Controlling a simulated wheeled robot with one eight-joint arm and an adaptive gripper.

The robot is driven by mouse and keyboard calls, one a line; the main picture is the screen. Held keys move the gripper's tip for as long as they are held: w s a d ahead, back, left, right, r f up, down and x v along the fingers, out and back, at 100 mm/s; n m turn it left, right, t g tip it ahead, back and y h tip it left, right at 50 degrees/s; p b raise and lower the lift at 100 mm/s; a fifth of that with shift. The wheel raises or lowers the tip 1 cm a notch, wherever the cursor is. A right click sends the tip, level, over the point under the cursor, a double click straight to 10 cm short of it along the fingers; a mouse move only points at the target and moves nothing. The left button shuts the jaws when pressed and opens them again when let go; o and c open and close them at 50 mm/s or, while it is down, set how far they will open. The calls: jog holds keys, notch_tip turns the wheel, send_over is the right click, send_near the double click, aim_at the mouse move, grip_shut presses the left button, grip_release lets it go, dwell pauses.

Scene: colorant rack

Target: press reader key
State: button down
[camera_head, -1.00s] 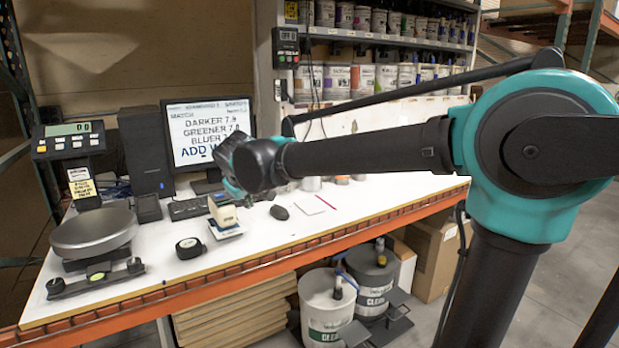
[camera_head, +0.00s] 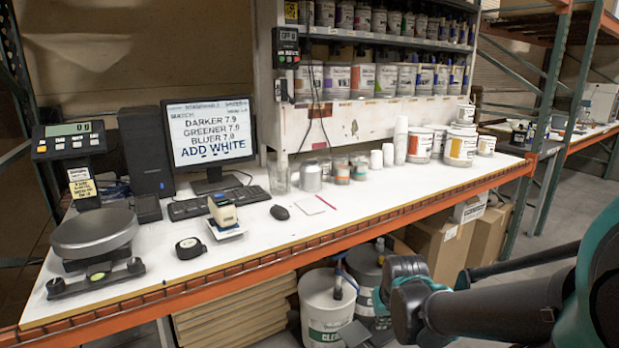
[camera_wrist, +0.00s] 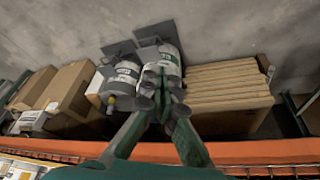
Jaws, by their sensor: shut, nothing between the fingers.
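A small cream and dark device (camera_head: 223,209), which looks like the reader, stands on a white card (camera_head: 228,231) on the bench. Its key is too small to make out. The monitor (camera_head: 211,132) behind it reads darker 7.9, greener 7.0, bluer 7.0, add white. My gripper (camera_wrist: 165,88) is shut and empty in the wrist view, seen over the pails below the bench. In the head view my wrist is low at the right, in front of the bench edge and well away from the device; the fingers cannot be made out there.
Pails (camera_head: 326,306) and cardboard boxes (camera_head: 437,247) stand below the orange bench edge (camera_head: 250,268). The bench's front middle is clear.

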jog(key=shift+s+d+f, duration=0.25)
jog(key=shift+s+f, duration=0.2)
jog(key=shift+s, duration=0.2)
jog(key=c, duration=2.2)
grip_release()
